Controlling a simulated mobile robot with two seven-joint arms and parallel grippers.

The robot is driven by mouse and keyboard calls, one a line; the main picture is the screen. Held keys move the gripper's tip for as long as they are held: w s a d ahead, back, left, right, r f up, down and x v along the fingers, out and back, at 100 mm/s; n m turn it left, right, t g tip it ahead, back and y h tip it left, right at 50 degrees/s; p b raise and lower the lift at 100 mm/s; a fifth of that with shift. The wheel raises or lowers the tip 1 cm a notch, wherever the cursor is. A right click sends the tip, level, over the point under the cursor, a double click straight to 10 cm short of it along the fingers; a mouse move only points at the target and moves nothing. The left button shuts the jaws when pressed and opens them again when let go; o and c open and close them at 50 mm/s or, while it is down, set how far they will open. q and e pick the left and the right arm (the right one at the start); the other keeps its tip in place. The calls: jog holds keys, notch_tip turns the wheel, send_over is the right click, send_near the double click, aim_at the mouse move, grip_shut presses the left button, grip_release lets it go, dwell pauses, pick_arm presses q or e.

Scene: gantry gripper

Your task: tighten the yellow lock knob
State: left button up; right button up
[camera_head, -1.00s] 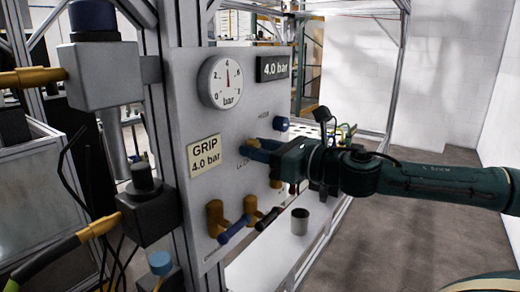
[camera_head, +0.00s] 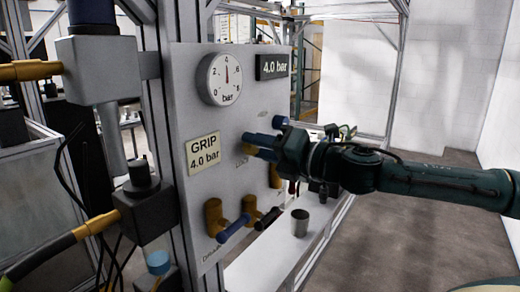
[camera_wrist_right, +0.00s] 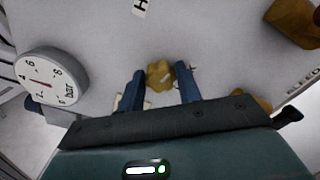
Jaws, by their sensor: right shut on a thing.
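The yellow lock knob (camera_wrist_right: 159,75) stands out from the light grey panel (camera_head: 225,125) in the right wrist view, between my two blue fingers. In the head view only a small part of it shows behind the fingers. In the right wrist view the fingertips of my right gripper (camera_wrist_right: 160,74) lie on either side of the knob. My left gripper is not in view.
A round gauge (camera_head: 226,79) and a 4.0 bar display (camera_head: 273,67) are above. A GRIP 4.0 bar label (camera_head: 203,152) is to the left. Brass fittings with blue (camera_head: 234,229) and dark levers sit below. A grey cup (camera_head: 300,222) stands at lower right.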

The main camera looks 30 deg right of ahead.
jog(key=m, duration=0.3)
jog(key=shift+f+m+b, duration=0.1)
jog(key=shift+m+b, duration=0.2)
jog(key=shift+m, duration=0.1)
jog(key=m, duration=0.3)
jog(key=shift+m+b, duration=0.3)
jog(key=shift+b, duration=0.1)
jog(key=m, duration=0.4)
jog(key=shift+f+b, duration=0.1)
jog(key=shift+b, duration=0.3)
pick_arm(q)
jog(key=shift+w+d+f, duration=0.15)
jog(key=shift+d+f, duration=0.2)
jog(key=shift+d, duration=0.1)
pick_arm(e)
jog(key=shift+m, duration=1.3)
jog(key=o, duration=1)
pick_arm(q)
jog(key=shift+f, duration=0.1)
jog(key=shift+b, duration=0.3)
